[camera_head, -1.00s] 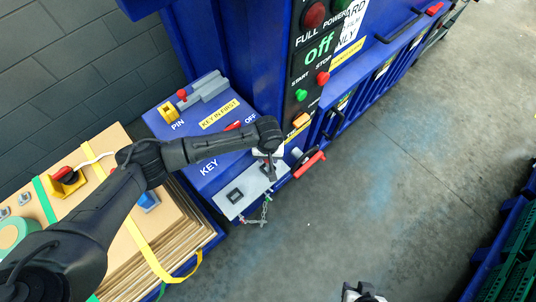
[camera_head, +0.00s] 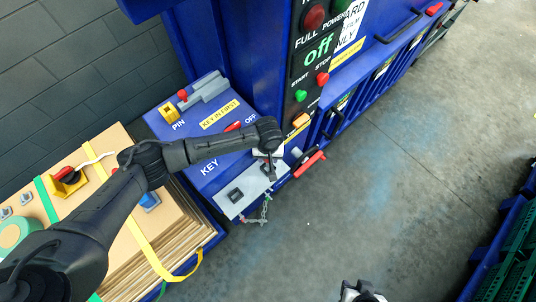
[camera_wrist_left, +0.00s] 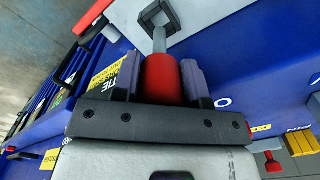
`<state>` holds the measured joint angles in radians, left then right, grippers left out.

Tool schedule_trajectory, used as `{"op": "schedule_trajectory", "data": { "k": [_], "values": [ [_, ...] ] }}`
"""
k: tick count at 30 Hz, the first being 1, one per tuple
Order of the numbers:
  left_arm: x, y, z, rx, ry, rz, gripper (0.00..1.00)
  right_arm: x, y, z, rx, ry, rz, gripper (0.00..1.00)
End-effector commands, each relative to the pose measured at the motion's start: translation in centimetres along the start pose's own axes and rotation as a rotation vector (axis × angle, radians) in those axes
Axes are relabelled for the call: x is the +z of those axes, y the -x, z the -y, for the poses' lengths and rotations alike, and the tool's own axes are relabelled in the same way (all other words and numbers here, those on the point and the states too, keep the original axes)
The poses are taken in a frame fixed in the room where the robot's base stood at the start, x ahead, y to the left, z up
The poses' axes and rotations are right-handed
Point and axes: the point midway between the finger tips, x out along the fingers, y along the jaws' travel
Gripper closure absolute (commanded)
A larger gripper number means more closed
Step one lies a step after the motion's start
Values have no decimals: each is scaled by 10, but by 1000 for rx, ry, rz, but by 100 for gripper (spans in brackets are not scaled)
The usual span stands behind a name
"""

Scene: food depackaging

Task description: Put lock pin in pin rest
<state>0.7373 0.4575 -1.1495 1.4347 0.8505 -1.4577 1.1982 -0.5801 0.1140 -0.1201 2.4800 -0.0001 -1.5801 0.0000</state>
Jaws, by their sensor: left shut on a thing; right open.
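My left gripper (camera_wrist_left: 162,80) is shut on the red handle of the lock pin (camera_wrist_left: 158,88) in the left wrist view. The pin's grey shank points away from the jaws to a dark square socket (camera_wrist_left: 146,17) on a grey plate, probably the pin rest. Whether the tip is inside cannot be told. In the head view, my left gripper (camera_head: 268,168) is over the right part of the grey plate (camera_head: 222,203), and the arm hides most of the pin. Another black square (camera_head: 236,195) sits on the plate. My right gripper (camera_head: 360,293) is open at the bottom edge.
A chain (camera_head: 264,211) hangs from the plate's front edge. The blue ledge also carries a grey bolt with a red knob (camera_head: 182,94) and a yellow block (camera_head: 169,112). A red-handled lever (camera_head: 309,165) stands right of the plate. Strapped cardboard (camera_head: 150,245) lies left; the floor is clear.

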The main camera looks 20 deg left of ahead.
Motion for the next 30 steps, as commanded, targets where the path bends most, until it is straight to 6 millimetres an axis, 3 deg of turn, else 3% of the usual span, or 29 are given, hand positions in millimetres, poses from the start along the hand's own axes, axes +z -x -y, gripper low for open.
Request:
{"op": "schedule_trajectory", "data": {
  "k": [30],
  "values": [
    [0,1,0,0,1,2,86,-3,10,-2,4,5,0,57]
  ]
}}
